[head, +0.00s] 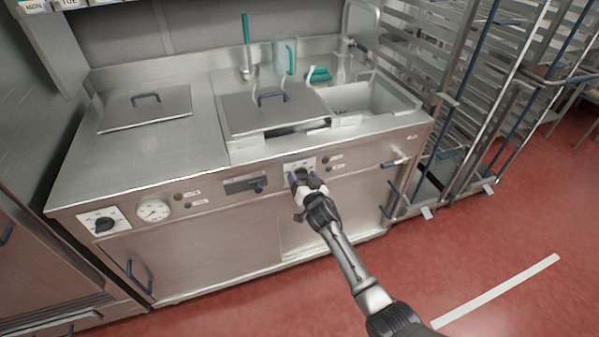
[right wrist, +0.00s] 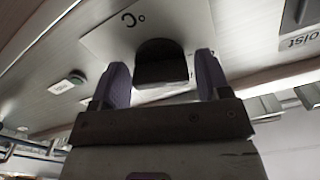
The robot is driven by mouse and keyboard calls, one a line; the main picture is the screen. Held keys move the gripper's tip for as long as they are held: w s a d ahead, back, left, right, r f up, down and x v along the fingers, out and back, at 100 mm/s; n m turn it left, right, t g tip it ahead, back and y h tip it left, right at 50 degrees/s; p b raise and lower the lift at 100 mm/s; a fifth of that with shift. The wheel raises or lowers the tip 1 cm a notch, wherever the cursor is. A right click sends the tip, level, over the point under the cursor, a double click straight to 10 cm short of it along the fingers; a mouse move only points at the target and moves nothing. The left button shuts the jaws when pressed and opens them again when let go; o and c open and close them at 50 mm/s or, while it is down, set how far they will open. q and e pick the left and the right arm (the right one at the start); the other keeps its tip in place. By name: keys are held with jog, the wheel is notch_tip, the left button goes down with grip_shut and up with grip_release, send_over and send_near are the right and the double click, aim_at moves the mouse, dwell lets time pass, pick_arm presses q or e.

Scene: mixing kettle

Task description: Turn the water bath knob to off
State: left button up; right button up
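My right gripper (head: 299,178) is at the front panel of the steel unit, in front of a white plate (head: 300,163) with a knob. In the right wrist view a dark knob (right wrist: 162,64) shows between the two purple fingers of my right gripper (right wrist: 160,82), on a pale plate marked °C (right wrist: 110,28). The fingers are spread, one on each side of the knob, with narrow gaps visible. The knob's pointer and setting are hidden. My left gripper is not in view.
Another black knob (head: 104,224) on a white plate and a round gauge (head: 153,210) are at the panel's left. A small display (head: 244,183) sits left of my gripper. A tap (head: 396,160) juts out at the right. Rack trolleys (head: 485,90) stand further right.

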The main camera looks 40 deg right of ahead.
jog(key=shift+o, duration=1.1)
jog(key=shift+s+a+r+p, duration=0.15)
jog(key=shift+s+a+p, duration=0.05)
jog(key=shift+s+p, duration=0.3)
jog(key=p+v, duration=0.2)
jog(key=v, duration=0.2)
jog(key=shift+p+v, duration=0.7)
jog(key=shift+v, duration=0.3)
